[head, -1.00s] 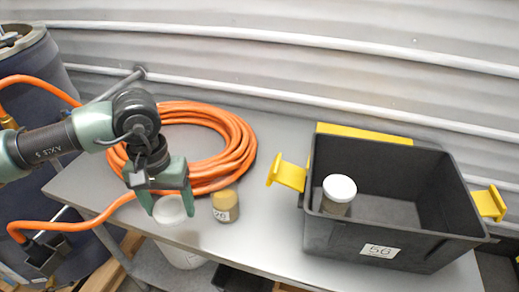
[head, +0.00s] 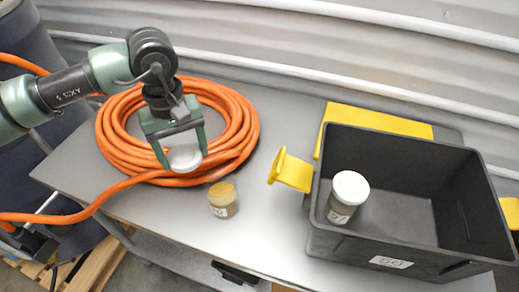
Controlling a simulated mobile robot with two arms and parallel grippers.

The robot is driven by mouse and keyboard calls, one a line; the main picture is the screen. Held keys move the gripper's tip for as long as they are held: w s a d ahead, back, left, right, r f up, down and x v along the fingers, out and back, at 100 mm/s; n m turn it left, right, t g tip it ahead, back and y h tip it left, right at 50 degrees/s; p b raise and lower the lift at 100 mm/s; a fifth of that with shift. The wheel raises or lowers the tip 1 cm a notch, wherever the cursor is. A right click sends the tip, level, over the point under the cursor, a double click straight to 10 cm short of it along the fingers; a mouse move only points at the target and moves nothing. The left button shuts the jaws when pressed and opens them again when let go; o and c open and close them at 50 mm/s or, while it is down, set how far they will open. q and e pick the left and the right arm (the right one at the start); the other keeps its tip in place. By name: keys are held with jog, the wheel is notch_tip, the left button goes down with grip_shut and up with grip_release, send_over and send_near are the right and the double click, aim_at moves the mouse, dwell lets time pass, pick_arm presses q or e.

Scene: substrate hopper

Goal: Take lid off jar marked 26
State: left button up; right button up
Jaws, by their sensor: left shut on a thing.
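My left gripper (head: 185,160) is shut on a white round lid (head: 186,157), held between its two fingers in front of the orange hose coil. A small jar (head: 222,203) stands upright on the grey table, to the right of and nearer than the gripper. It has no white lid on it and its top is ochre. Its label is too small to read surely now; it looks like 26. A second jar (head: 341,213) with a white lid (head: 350,187) stands inside the black crate, its label unreadable. My right gripper is not in view.
The black crate (head: 345,243) with yellow handles (head: 290,171) takes up the table's right side. A yellow flat piece (head: 375,119) lies behind it. The orange hose (head: 240,120) is coiled at the back left. Bare table (head: 265,225) lies between jar and crate.

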pick_arm(q)
jog(key=n, duration=0.1)
jog(key=w+d+n, duration=0.1)
jog(key=shift+r+n, duration=0.25)
jog(key=shift+n, duration=0.05)
jog(key=w+d+r+n, duration=0.2)
jog(key=d+n, duration=0.1)
jog(key=n, duration=0.6)
notch_tip(320, 180, up, 5)
jog(key=n, duration=2.8)
send_over(248, 176)
jog(key=shift+n, duration=0.3)
notch_tip(248, 176, down, 20)
jog(key=p, duration=0.3)
jog(key=shift+p, duration=0.35)
